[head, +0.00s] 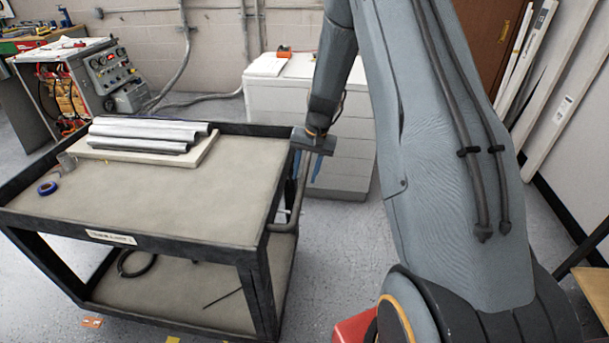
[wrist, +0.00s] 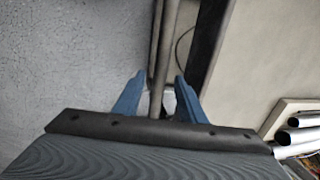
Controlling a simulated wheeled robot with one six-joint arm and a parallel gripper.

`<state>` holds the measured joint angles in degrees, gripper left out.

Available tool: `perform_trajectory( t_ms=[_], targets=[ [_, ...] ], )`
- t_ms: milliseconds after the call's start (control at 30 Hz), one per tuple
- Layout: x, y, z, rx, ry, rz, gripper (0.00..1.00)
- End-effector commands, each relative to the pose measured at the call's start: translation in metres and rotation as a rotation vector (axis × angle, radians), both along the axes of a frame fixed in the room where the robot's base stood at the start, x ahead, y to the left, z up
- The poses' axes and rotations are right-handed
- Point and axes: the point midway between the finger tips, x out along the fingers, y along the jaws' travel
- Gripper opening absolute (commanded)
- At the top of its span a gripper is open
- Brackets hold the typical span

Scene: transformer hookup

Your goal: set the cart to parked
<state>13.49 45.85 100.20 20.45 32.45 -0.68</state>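The cart (head: 150,235) is a black two-shelf utility cart with a beige top, at the left of the head view. A grey bar handle (head: 300,195) stands off its right end. My gripper (head: 305,178) points down at this handle. In the wrist view the blue fingers of my gripper (wrist: 161,80) stand on either side of the handle (wrist: 168,35). The fingers are apart, and a gap shows between the bar and the right finger. The cart's wheels are hidden in both views.
Metal tubes (head: 150,132) lie on a pale board on the cart top, near a blue tape roll (head: 47,188). A white drawer cabinet (head: 350,150) stands close behind the handle. Floor marks, orange (head: 92,321) and yellow (head: 172,340), show by the cart's front.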

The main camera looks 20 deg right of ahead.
Motion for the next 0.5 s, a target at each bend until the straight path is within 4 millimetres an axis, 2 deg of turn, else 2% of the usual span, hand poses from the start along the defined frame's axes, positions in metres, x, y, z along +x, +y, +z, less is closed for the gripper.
perform_trajectory(
  t_ms=[200, 500],
  targets=[
    [0.002, 0.003, -0.016, 0.0, -0.001, 0.0, 0.37],
    [0.002, 0.003, -0.018, 0.0, -0.001, 0.0, 0.37]
  ],
)
